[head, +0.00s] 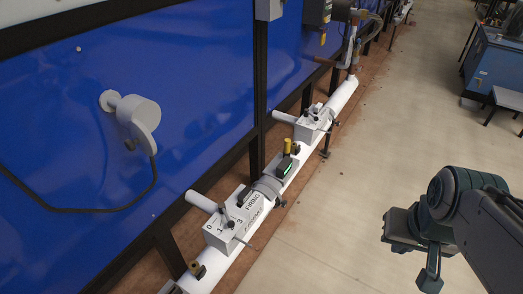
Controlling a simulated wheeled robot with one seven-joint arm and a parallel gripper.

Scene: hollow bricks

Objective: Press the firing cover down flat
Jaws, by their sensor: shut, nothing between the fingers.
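A white box (222,236) sits on a long white pipe along the wall, with a "FIRING" label and the digits 0, 1 and 3 on it. A small dark piece (243,196) stands at the box's far side, by the label. It may be the firing cover, but it is too small to tell its angle. A thin lever rises from the box and a thin rod sticks out to the right. My gripper (430,280) is at the lower right, over the floor, shut and empty. It is well apart from the box.
Past the box on the pipe are a black device with a green face (286,167) and a yellow cylinder (288,146). A second white box (309,130) is farther along. Blue panels line the left. The pale floor (330,225) between my arm and the pipe is clear.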

